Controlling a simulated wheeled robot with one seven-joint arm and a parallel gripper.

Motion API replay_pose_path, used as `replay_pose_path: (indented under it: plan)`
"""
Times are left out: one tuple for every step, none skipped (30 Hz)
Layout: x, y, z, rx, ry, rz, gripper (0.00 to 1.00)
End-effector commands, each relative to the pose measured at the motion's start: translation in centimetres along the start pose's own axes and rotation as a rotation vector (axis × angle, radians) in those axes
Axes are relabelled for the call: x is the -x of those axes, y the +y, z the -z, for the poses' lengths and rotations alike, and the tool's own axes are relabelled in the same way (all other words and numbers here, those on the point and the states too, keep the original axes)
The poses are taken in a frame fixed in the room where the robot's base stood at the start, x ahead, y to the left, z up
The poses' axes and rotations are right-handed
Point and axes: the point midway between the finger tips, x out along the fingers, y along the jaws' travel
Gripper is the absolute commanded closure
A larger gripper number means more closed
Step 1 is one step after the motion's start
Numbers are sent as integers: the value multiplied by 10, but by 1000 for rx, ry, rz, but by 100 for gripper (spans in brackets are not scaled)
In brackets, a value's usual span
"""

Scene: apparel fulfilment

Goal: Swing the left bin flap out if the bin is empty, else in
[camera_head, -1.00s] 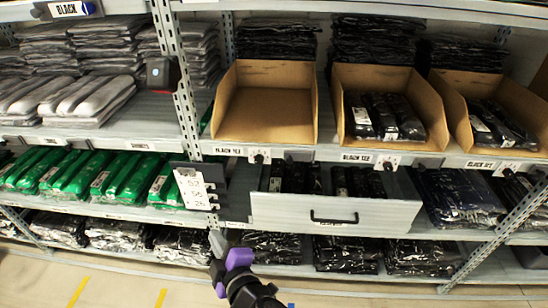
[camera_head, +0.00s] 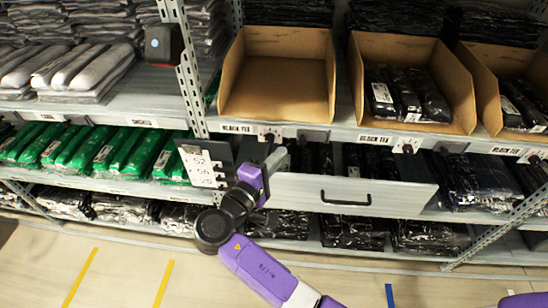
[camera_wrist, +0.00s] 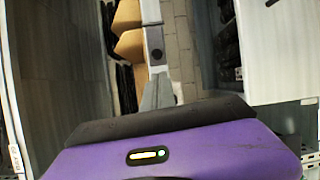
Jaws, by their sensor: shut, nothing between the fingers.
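The left cardboard bin (camera_head: 276,72) is on the upper shelf and looks empty. Its small white tag with a dark knob (camera_head: 269,133) is on the shelf edge below it. I cannot tell which way this piece is swung. My gripper (camera_head: 276,157) is shut and empty, just below the tag. In the wrist view its grey fingertips (camera_wrist: 158,92) point at the shelf edge, near a dark round knob (camera_wrist: 157,55). I cannot tell whether they touch. The middle bin (camera_head: 405,45) and the right bin (camera_head: 494,58) hold dark packed garments.
A half-open drawer (camera_head: 400,197) with a black handle juts out right of my gripper. A hanging number card (camera_head: 203,166) is close on the left, by the upright post (camera_head: 185,85). Green packs (camera_head: 105,150) lie on the left shelf. The front floor is clear.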

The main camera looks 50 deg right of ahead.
Motion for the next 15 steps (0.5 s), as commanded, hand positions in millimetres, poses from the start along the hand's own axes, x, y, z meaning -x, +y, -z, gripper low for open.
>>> replay_pose_path:
  plan:
    - [-10, 1, -1, 0, -4, 2, 100]
    - [-15, 1, -1, 0, -2, 2, 100]
    - [-22, 1, -1, 0, -3, 2, 100]
    - [-27, 1, -1, 0, -3, 2, 100]
    - [-32, 1, -1, -1, -3, 2, 100]
    - [-37, 1, -1, -1, -1, 2, 100]
    - [-41, 1, 0, -1, -1, 2, 100]
    - [-45, 1, 0, -1, -1, 1, 100]
    - [-49, 1, 0, 0, -1, 1, 100]
    - [-52, 0, 0, 0, -1, 1, 100]
    - [-54, 0, 0, 0, -1, 1, 100]
    - [-56, 0, 0, 0, 0, 1, 100]
    - [-58, 0, 0, -1, 1, 1, 100]
    - [-59, 0, 0, -1, 1, 1, 100]
    - [-60, 0, 0, -1, 2, 1, 100]
